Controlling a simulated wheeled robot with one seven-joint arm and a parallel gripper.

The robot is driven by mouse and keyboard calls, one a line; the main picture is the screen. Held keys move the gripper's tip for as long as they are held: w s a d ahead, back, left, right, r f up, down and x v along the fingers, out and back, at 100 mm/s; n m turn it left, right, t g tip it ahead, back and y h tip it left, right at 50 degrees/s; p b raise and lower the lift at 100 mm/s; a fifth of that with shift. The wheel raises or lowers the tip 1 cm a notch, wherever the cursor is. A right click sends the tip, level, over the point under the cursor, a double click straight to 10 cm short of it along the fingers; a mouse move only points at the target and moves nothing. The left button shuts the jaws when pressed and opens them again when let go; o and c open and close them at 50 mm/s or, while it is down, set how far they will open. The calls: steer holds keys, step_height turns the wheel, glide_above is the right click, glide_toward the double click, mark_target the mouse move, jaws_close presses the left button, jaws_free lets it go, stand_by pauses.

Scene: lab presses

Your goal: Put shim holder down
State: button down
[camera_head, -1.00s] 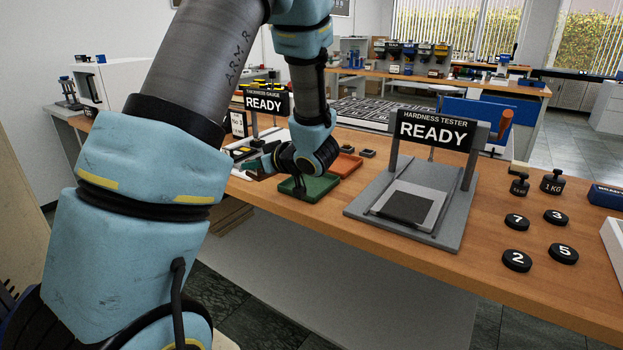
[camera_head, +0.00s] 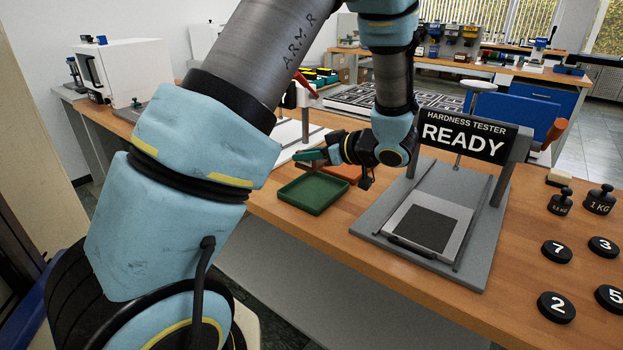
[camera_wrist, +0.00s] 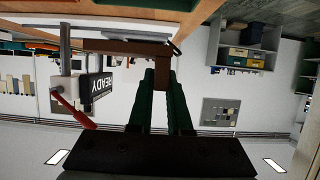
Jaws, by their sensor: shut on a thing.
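My gripper (camera_head: 312,156) reaches to the left, just above the far side of a green tray (camera_head: 314,197) on the wooden bench. In the wrist view its two green fingers (camera_wrist: 160,76) are shut on a brown piece, the shim holder (camera_wrist: 125,46). The holder has a long flat bar and a block between the fingertips. The wrist picture appears upside down. In the head view the holder is too small and covered to make out clearly. The green tray looks empty.
An orange tray (camera_head: 347,173) lies partly hidden behind my wrist. The hardness tester (camera_head: 375,225), with its READY sign, stands close on the right. Numbered black discs (camera_head: 556,308) and weights (camera_head: 600,202) lie farther right. A red-handled device (camera_head: 305,88) stands behind my gripper.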

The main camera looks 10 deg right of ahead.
step_height(320, 180, down, 6)
steer(key=shift+f+p, duration=0.2)
steer(key=shift+p, duration=0.3)
steer(key=shift+f, duration=0.3)
steer(key=shift+f, duration=0.1)
